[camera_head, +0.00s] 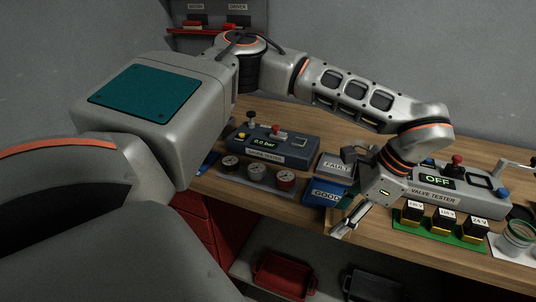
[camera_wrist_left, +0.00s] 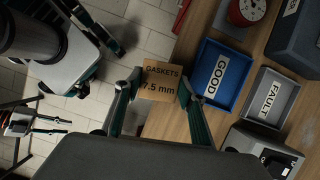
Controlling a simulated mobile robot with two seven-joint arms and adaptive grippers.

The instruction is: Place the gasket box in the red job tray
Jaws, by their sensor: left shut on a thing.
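My left gripper (camera_head: 352,220) is shut on the gasket box (camera_wrist_left: 160,80), a small tan box labelled "GASKETS 7.5 mm". In the left wrist view the box sits between the two fingertips (camera_wrist_left: 156,88), over the line of the bench's front edge. In the head view the gripper points down at that edge, beside the blue GOOD bin, and I cannot make out the box clearly. A red tray (camera_head: 283,276) stands on the low shelf below the bench, left of the gripper.
The blue GOOD bin (camera_head: 326,194) and grey FAULT bin (camera_head: 335,165) stand close to the gripper. Testers (camera_head: 272,146) and several labelled blocks (camera_head: 443,219) occupy the bench. A dark tray (camera_head: 372,287) is on the shelf (camera_head: 328,283), right of the red tray.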

